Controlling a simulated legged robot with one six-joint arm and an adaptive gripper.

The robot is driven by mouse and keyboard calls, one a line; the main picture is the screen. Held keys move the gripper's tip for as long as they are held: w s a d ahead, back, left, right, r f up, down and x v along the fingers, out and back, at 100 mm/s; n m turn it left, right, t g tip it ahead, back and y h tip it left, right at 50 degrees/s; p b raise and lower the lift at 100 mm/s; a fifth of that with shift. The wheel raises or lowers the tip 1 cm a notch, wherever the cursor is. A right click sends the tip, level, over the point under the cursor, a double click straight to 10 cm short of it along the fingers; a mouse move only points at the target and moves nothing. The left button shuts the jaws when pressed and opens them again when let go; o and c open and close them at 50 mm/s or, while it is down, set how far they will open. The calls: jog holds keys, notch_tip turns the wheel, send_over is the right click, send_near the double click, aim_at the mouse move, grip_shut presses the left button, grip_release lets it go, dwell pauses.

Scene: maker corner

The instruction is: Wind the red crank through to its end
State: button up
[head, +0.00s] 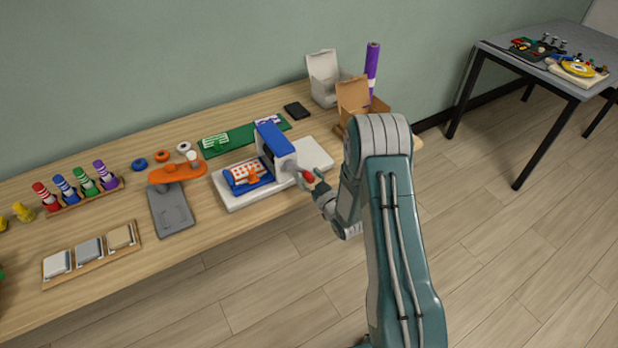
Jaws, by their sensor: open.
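The red crank (308,176) is a small red knob on the right side of a blue and white machine (277,150). The machine stands on a white base plate (235,201) near the front edge of the wooden bench. My gripper (311,184) is at the knob, coming from the lower right. Its fingers are open, close to or around the knob; I cannot tell whether they touch it. The crank's arm is mostly hidden by the gripper and the machine. A blue tray with an orange and white grid piece (247,173) sits left of the machine.
Behind the machine lie a green board (240,138) and a black slab (297,110). A grey plate (171,212) lies left. The floor in front is clear.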

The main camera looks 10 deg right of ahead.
grip_shut()
jog(key=shift+d+r, duration=0.1)
